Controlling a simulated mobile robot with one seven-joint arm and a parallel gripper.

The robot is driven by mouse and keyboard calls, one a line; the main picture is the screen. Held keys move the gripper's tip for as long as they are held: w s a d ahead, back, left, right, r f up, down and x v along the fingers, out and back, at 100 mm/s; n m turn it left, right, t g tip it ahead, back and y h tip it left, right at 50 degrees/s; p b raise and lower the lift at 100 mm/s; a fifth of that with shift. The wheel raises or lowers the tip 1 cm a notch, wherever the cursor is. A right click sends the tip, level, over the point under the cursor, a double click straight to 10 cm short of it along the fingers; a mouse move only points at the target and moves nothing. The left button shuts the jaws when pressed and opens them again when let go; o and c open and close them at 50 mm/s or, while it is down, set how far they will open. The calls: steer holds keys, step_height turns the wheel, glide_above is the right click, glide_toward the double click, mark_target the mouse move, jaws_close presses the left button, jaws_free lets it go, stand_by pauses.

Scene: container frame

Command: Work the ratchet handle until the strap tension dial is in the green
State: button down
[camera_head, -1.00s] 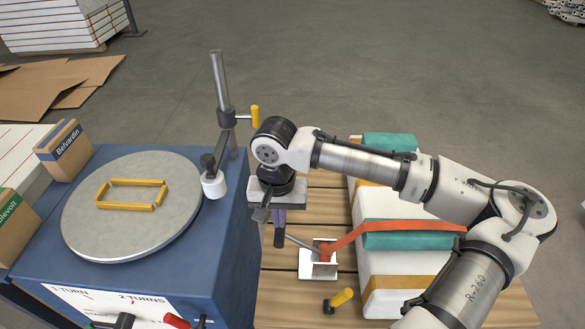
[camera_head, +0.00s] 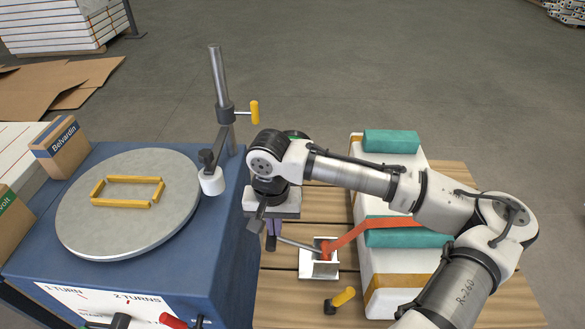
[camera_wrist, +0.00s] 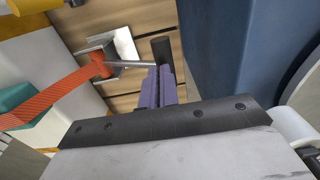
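The ratchet (camera_head: 320,262) is a pale metal bracket on the wooden slats, with an orange strap (camera_head: 375,229) running from it over the white load. Its thin rod handle (camera_head: 297,243) points left toward the blue cabinet and ends in a dark grip (camera_head: 270,242). My gripper (camera_head: 273,228) is at this grip, its purple fingers close together. In the wrist view, the fingers (camera_wrist: 159,75) close around the near part of the dark grip (camera_wrist: 162,48), which sticks out past them. The dial's face is not readable; a dark round thing with a green edge (camera_head: 297,134) shows partly behind my arm.
The blue cabinet (camera_head: 215,260) with a grey turntable (camera_head: 75,225) stands close on the left of my gripper. A metal post (camera_head: 220,85) with a yellow knob rises behind. A yellow-handled lever (camera_head: 343,297) sits in front of the ratchet.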

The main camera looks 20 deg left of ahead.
steer(key=shift+s+a+f+b, duration=0.15)
steer(key=shift+f+b, duration=0.4)
steer(key=shift+f, duration=0.55)
steer(key=shift+w+a+f+b, duration=0.1)
steer(key=shift+a+f+b, duration=0.15)
steer(key=shift+f+b, duration=0.6)
step_height(320, 180, up, 12)
steer(key=p, duration=1.2)
steer(key=shift+f, duration=0.1)
